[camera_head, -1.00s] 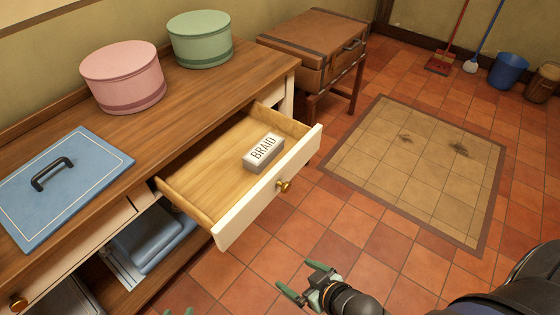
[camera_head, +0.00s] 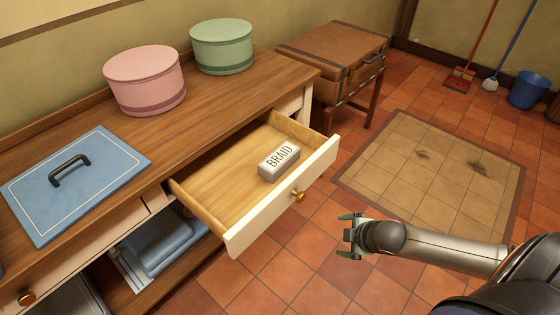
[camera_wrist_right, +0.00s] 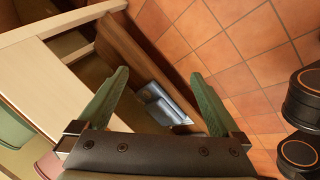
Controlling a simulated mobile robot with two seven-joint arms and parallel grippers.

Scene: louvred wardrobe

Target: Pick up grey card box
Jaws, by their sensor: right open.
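The grey card box (camera_head: 279,162) is small, with a white top label reading "BRAID". It lies in the open wooden drawer (camera_head: 225,187), near the drawer's front panel. My right gripper (camera_head: 346,236) is open and empty. In the head view it is in front of the drawer and to the right of its brass knob, apart from the box. In the right wrist view the two green fingers (camera_wrist_right: 158,100) are spread with nothing between them, and the box cannot be made out there. My left gripper is not in view.
A pink round box (camera_head: 145,80) and a green round box (camera_head: 222,46) stand on the dresser top, with a blue lid (camera_head: 75,185) at left. Folded blue items (camera_head: 163,240) sit on the shelf below. A brown case (camera_head: 335,55) stands behind.

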